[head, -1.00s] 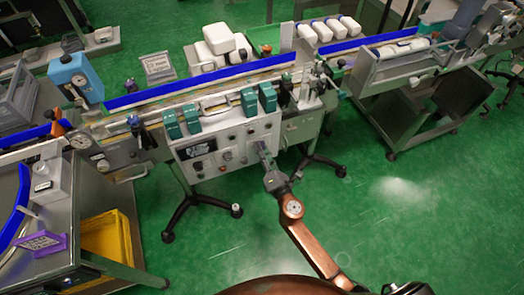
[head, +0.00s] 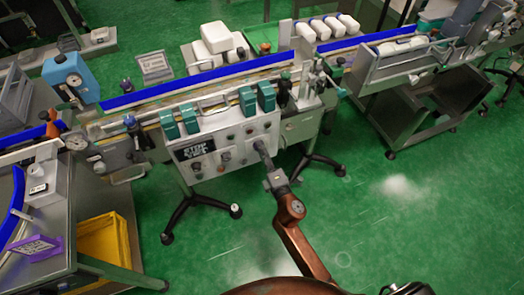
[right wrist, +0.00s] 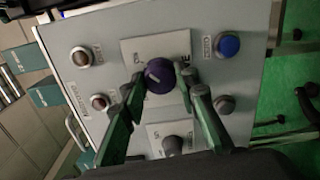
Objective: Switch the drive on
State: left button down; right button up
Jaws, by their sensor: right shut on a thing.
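The grey control panel (head: 236,136) hangs on the front of the conveyor line in the head view. In the right wrist view a dark purple rotary knob (right wrist: 160,74) sits on a pale plate in the panel (right wrist: 240,75). My right gripper (head: 260,148) is at the right part of the panel. In the right wrist view my right gripper (right wrist: 162,82) has one finger on each side of the knob and is shut on it. The gripper hides the knob in the head view. My left gripper is not in view.
In the right wrist view a blue button (right wrist: 228,45) is right of the knob, and a second dark knob (right wrist: 172,144) is below it. A dark sign (head: 194,148) with white letters is on the panel's left.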

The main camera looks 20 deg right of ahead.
dwell(0.3)
jog(key=o, duration=1.1)
jog(key=shift+o, duration=0.2)
jog(key=shift+s, duration=0.1)
jog(key=s, duration=1.2)
jog(key=shift+d, duration=0.25)
jog(key=shift+w, duration=0.1)
